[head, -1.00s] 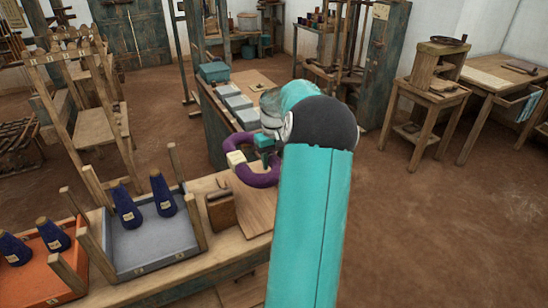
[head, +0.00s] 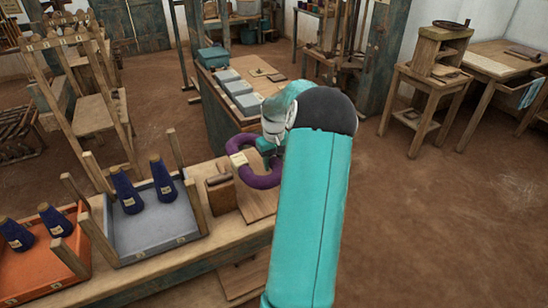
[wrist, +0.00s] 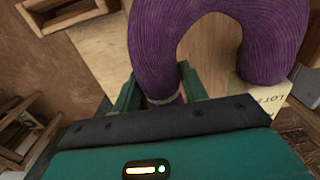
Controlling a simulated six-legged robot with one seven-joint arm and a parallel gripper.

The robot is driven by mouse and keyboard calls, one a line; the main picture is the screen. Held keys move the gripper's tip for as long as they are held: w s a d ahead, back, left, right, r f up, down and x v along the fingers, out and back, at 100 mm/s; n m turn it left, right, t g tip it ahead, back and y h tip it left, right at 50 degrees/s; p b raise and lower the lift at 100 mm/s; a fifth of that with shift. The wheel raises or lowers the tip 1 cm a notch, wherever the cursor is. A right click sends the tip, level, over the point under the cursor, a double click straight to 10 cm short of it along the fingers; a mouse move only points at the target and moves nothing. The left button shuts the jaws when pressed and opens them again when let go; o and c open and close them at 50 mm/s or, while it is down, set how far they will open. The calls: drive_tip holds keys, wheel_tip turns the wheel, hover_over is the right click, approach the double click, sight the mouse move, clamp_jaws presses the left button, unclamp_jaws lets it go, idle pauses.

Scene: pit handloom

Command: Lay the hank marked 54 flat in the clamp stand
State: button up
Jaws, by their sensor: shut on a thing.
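A purple ring-shaped hank (head: 262,182) with a pale tag (head: 238,159) is in my gripper (head: 272,155). In the wrist view the thick purple loop (wrist: 180,40) arches away from between my teal fingers (wrist: 160,92), which are shut on it near a pale tie. The tag there (wrist: 274,97) reads "LOT 5" and the rest is cut off. In the head view the hank hangs over a pale wooden board (head: 256,208) on the bench. Whether it touches the board I cannot tell. A brown wooden block (head: 220,191) stands beside it, possibly part of the clamp stand.
At left, a grey-blue tray (head: 155,230) and an orange tray (head: 35,275) have upright posts and hold dark blue cones. A dark green bench (head: 222,118) behind carries grey blocks. The floor at right is open.

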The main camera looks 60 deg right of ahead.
drive_tip(key=shift+f, duration=3.6)
drive_tip(key=shift+s+a+f, duration=0.15)
drive_tip(key=shift+f, duration=0.45)
drive_tip(key=o, duration=1.2)
drive_tip(key=shift+c, duration=0.2)
drive_tip(key=shift+r, duration=0.4)
drive_tip(key=r, duration=1.4)
drive_tip(key=shift+w+r, duration=0.2)
